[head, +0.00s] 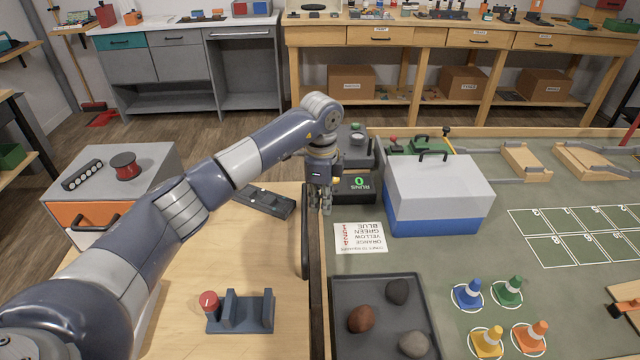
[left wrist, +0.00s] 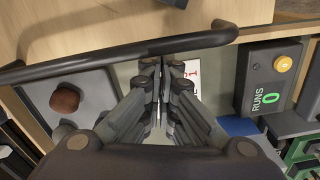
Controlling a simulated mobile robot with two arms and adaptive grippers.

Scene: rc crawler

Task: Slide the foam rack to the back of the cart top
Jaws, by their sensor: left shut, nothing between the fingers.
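A dark flat slab (head: 262,200) with pale marks lies tilted on the far part of the wooden cart top (head: 270,260); it looks like the foam rack, though I cannot be sure. My left arm passes just above it and may hide part of it. My left gripper (head: 319,209) is shut and empty, pointing down near the cart's right edge, right of the slab. In the left wrist view its closed fingertips (left wrist: 161,64) are beside the black cart handle (left wrist: 130,50); I cannot tell whether they touch. My right gripper is not in view.
Right of the handle are a rock tray (head: 335,315), a printed card (head: 360,237), a RUNS counter (head: 352,188) and a blue-white box (head: 438,190). The middle cart top is clear.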

